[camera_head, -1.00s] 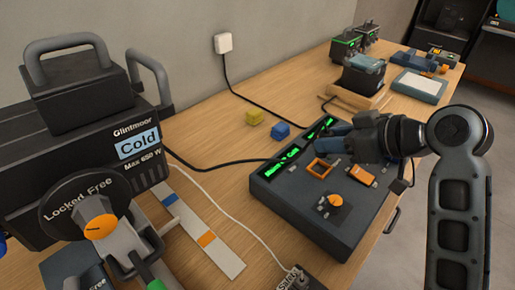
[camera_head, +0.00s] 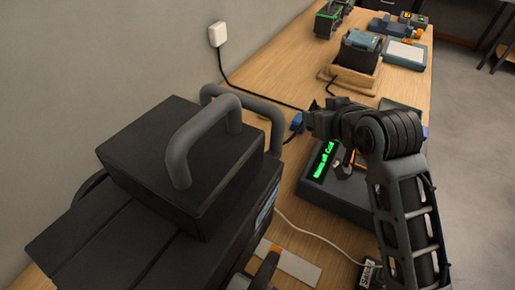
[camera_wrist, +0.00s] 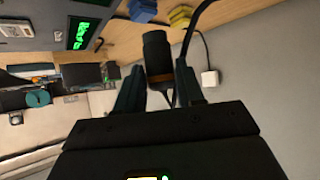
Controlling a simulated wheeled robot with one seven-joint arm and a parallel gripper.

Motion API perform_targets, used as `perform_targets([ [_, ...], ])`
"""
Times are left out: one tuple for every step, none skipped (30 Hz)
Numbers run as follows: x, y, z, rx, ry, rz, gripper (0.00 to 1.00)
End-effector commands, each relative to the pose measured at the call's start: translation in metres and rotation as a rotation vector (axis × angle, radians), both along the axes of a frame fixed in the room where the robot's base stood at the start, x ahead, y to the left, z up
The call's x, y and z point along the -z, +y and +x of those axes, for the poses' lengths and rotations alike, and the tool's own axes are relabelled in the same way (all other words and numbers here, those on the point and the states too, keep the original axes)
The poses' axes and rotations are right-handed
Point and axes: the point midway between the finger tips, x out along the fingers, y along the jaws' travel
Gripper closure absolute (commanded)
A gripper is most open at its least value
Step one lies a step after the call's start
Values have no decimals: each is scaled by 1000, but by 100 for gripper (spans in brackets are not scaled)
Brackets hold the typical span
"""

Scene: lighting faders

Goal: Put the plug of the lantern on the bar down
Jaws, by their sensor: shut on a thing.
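The lantern is a big black box (camera_head: 70,245) with grey tube handles, filling the left and lower left of the head view. My gripper (camera_head: 312,120) is raised behind the console, just right of the lantern's handle. In the wrist view my gripper (camera_wrist: 160,88) is shut on a black cylindrical plug (camera_wrist: 157,50) with a brown-orange ring, which stands out beyond the fingertips. A black cable (camera_wrist: 190,38) runs close beside the plug. I cannot tell where its ends are. The plug is small and dark in the head view, and the bar is largely hidden by the lantern.
The console (camera_head: 335,200) with a green display lies below my arm. A white box on the wall (camera_head: 217,33) has a black cable. A blue block (camera_head: 297,122) lies near my gripper. A wooden tray (camera_head: 352,82) stands farther back. A pale strip (camera_head: 290,263) lies at the front.

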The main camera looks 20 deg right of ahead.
Motion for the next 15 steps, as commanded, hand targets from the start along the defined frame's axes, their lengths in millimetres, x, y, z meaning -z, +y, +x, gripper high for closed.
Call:
perform_targets([
  [7, 11, 3, -7, 4, 1, 99],
  [10, 16, 5, -8, 3, 0, 99],
  [16, 24, 8, -8, 4, 0, 99],
  [20, 31, 11, -9, 4, 1, 99],
  [23, 37, 13, -10, 3, -1, 99],
  [28, 44, 16, -9, 4, 0, 99],
  [32, 50, 18, -9, 3, 0, 99],
  [35, 56, 20, -9, 3, 0, 99],
  [40, 63, 23, -9, 3, 0, 99],
  [43, 69, 26, -9, 2, -1, 99],
  [47, 74, 27, -9, 3, 0, 99],
  [51, 80, 30, -8, 2, 0, 99],
  [53, 84, 31, -8, 1, 1, 99],
  [55, 87, 33, -8, 1, -1, 99],
  [58, 92, 35, -7, 1, 1, 99],
])
